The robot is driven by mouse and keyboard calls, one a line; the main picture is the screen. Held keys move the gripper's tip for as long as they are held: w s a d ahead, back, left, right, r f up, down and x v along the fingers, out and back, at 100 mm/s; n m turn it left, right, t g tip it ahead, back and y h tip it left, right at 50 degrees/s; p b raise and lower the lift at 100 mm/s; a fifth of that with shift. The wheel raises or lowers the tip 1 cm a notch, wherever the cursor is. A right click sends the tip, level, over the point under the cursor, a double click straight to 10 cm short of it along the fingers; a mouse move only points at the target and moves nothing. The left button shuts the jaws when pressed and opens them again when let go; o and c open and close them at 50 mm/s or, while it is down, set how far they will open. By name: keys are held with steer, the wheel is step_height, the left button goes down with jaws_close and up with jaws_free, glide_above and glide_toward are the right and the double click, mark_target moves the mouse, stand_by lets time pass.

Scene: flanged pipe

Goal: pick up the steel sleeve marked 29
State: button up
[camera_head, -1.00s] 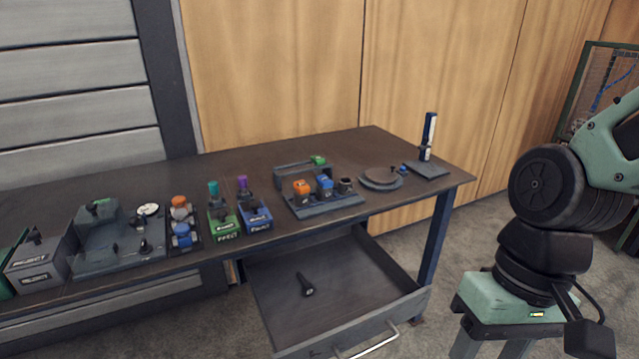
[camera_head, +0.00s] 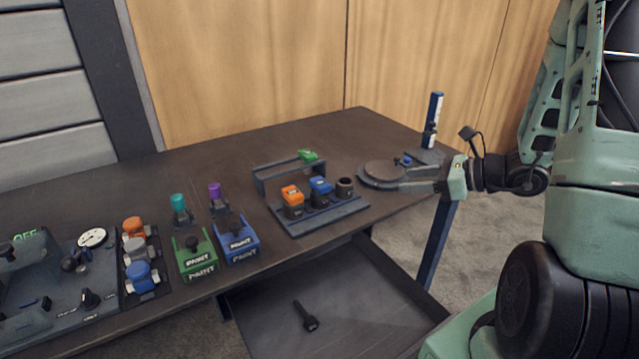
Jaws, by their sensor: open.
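A short dark hollow cylinder (camera_head: 344,187) stands at the right end of a grey rack (camera_head: 325,217). It looks like a sleeve, but no number can be read on it. My gripper (camera_head: 408,174) is open at the right end of the table, beside a round grey disc stand (camera_head: 385,169). It is to the right of the cylinder and apart from it. Whether the jaws touch the disc cannot be told.
Orange-topped (camera_head: 292,200) and blue-topped (camera_head: 320,191) pieces share the rack. A blue-and-white post (camera_head: 433,120) stands behind my gripper. Green (camera_head: 195,255) and blue (camera_head: 238,240) paint boxes are left. An open drawer (camera_head: 350,310) juts out below, holding a dark bolt-like piece.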

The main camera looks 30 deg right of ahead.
glide_toward(348, 186)
steer(key=w+f, duration=0.1)
steer(key=w, duration=0.2)
steer(key=w+f, duration=0.1)
steer(key=shift+w+a+f+p, duration=0.2)
steer(key=shift+a+f+p, duration=0.1)
steer(key=shift+a+p, duration=0.1)
steer(key=shift+p+x, duration=0.55)
steer(key=shift+x, duration=2.6)
steer(key=shift+f, duration=0.15)
steer(key=c, duration=0.9)
steer(key=shift+c, duration=0.3)
